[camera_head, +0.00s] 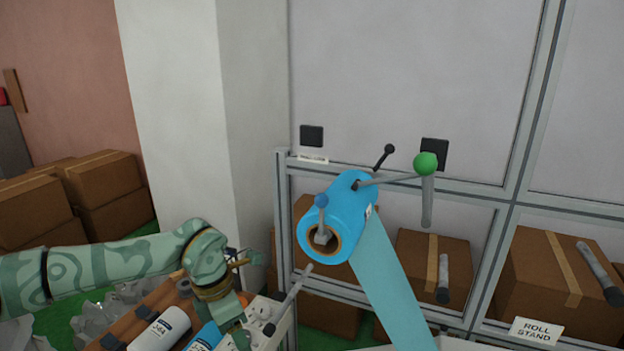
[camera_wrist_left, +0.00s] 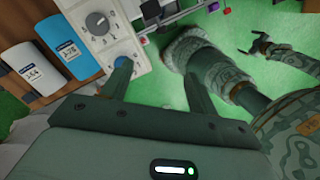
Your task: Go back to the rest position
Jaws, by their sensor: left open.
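My left gripper (camera_head: 238,338) hangs low at the bottom of the head view, over the bench's right end and apart from the blue roll. In the left wrist view its two fingers (camera_wrist_left: 160,85) are spread with nothing between them. One fingertip overlaps the blue dial of a white device (camera_wrist_left: 100,30); contact cannot be judged. At the wrist view's upper right is a small green patterned gripper (camera_wrist_left: 245,40), apparently my right one. Its jaw state is too small to tell. The head view does not show it.
A blue roll (camera_head: 340,215) on a stand trails a light-blue strip (camera_head: 390,285). A green-knobbed lever (camera_head: 426,163) stands beside it. Boxes (camera_head: 430,265) fill the rack behind. Green floor (camera_wrist_left: 215,35) shows in the wrist view.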

